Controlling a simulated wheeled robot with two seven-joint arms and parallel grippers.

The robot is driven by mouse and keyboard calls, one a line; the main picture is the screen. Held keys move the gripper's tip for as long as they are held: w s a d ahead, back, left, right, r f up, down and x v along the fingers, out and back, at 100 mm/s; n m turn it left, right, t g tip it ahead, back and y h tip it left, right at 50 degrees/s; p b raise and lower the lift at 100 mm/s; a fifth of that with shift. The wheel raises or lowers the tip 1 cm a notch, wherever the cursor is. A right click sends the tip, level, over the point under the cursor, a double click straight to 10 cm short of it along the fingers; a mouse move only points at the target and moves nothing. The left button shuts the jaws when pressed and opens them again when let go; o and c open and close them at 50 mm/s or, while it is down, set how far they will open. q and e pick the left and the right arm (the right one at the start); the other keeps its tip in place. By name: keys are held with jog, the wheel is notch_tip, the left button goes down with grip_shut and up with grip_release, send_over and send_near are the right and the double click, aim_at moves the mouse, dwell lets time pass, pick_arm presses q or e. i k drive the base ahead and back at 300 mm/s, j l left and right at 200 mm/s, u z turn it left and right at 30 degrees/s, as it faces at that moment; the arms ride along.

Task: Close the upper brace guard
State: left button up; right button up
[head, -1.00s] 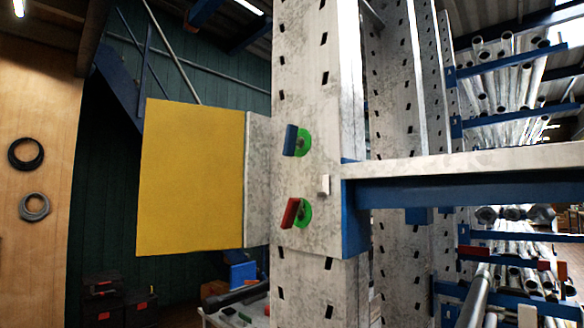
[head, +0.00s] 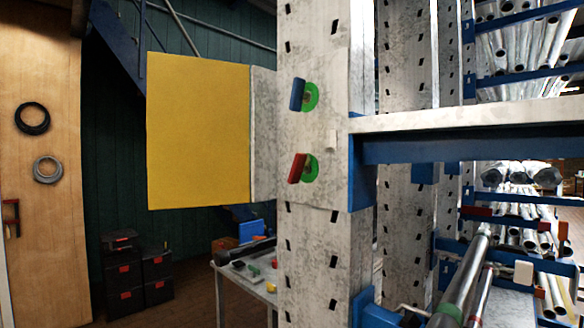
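The upper brace guard looks to be the yellow panel (head: 198,132), which stands swung out to the left of the perforated grey mast (head: 312,230). A narrow grey strip (head: 263,134) joins it to the mast's flange plate. On the plate sit a blue handle (head: 297,95) on a green disc and, below it, a red handle (head: 298,168) on a green disc. A small pale block (head: 332,139) is right of them. Neither of my grippers is in view.
A blue and white horizontal beam (head: 460,145) runs right from the mast. Racks of metal pipes (head: 515,50) fill the right side. A workbench (head: 250,285) with small items stands behind the mast at lower left. Dark boxes (head: 125,275) are stacked on the floor.

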aim_at(198, 142)
jog(key=z, duration=0.3)
jog(key=i+j+z, duration=0.1)
jog(key=j+z, duration=0.2)
jog(key=z, duration=0.2)
jog(key=j+z, duration=0.3)
jog(key=z, duration=0.2)
jog(key=j+z, duration=0.35)
jog(key=z, duration=0.15)
jog(key=k+j, duration=0.1)
jog(key=j, duration=0.3)
jog(key=k+j+z, duration=0.15)
jog(key=j, duration=0.7)
jog(key=k+j+z, duration=0.15)
jog(key=j, duration=0.3)
jog(key=k+j, duration=0.15)
jog(key=j, duration=0.25)
jog(key=k+j+z, duration=0.15)
jog(key=j, duration=0.25)
jog(key=k+j, duration=0.1)
jog(key=j, duration=0.25)
jog(key=j+z, duration=0.05)
